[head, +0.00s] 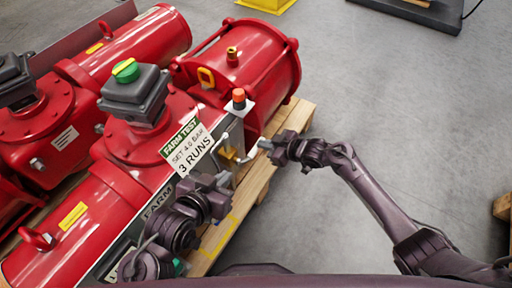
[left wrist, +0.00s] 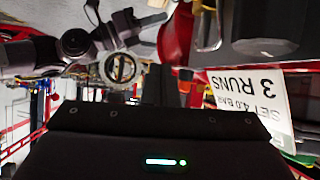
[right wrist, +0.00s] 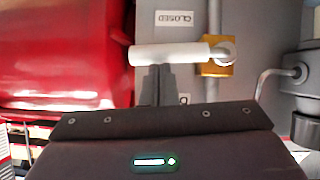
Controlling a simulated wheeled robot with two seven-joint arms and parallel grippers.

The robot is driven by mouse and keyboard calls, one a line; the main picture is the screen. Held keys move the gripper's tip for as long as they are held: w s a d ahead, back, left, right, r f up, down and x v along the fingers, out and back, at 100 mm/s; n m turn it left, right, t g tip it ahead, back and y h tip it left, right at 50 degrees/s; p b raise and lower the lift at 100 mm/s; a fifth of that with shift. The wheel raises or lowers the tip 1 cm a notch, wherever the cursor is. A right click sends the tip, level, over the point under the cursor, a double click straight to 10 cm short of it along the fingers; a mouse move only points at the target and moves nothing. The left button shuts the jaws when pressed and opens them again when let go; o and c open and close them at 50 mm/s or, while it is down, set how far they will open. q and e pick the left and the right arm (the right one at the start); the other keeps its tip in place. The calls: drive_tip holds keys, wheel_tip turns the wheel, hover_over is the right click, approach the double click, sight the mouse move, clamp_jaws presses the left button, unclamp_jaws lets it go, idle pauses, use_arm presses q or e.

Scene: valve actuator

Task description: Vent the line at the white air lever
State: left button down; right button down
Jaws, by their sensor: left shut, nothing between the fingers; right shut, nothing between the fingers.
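The white air lever (right wrist: 170,54) lies level in the right wrist view, running left from its pivot on a brass valve (right wrist: 216,68). A "CLOSED" label (right wrist: 175,18) is on the grey panel above it. My right gripper (right wrist: 158,72) is shut and empty, its fingertips right at the lever's lower edge near the free end; I cannot tell if they touch. In the head view my right gripper (head: 266,145) is right of the brass valve (head: 229,153). My left gripper (head: 226,180) is shut and empty, below the valve and close to the panel.
A bent metal rod (right wrist: 263,85) stands right of the valve. A red button (head: 239,95) sits above the "3 RUNS" sign (head: 188,147). The red actuator (head: 255,65) rests on a wooden pallet (head: 295,115). Floor (head: 375,110) to the right is clear.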

use_arm(q)
drive_tip(key=shift+w+r, duration=0.3)
drive_tip(key=shift+r, duration=0.15)
use_arm(e)
drive_tip(key=shift+w+f, duration=0.1)
drive_tip(key=shift+f, duration=0.15)
drive_tip(key=shift+r, duration=0.1)
